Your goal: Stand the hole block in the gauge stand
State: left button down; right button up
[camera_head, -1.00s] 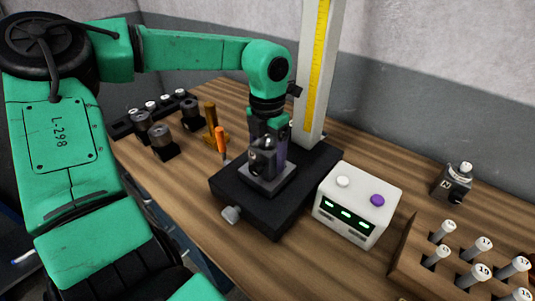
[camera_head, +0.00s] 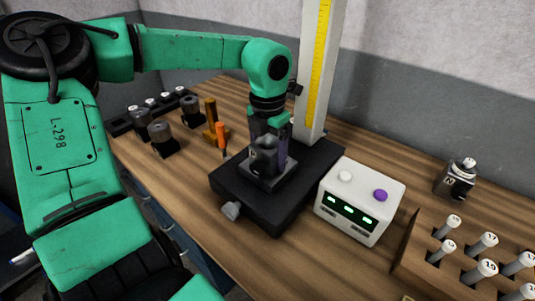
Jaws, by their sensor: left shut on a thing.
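The gauge stand has a black base (camera_head: 265,214), an upright column (camera_head: 312,80) with a yellow scale, and a small grey plate (camera_head: 283,182) on the base. My left gripper (camera_head: 272,138) is over this plate, pointing down, and is shut on the hole block (camera_head: 263,163). The block is dark grey and looks upright, with a dark round opening at its top. It is at the plate; I cannot tell whether its underside touches. The fingers partly hide it. My right gripper is out of view.
A white box (camera_head: 358,204) with green displays stands right of the base. A wooden rack (camera_head: 425,262) of labelled pins is at the lower right, a block marked N (camera_head: 457,180) behind it. Orange-handled tool (camera_head: 221,136) and dark cylinders (camera_head: 160,133) stand left.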

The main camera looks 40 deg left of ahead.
pick_arm(q)
jog(key=shift+s+d+f, duration=0.1)
jog(key=shift+s+f, duration=0.2)
jog(key=shift+f, duration=0.1)
grip_release()
jog(key=shift+f, duration=0.15)
notch_tip(320, 180, up, 16)
jog(key=shift+f+b, duration=0.15)
jog(key=shift+b, duration=0.3)
jog(key=shift+w, duration=0.15)
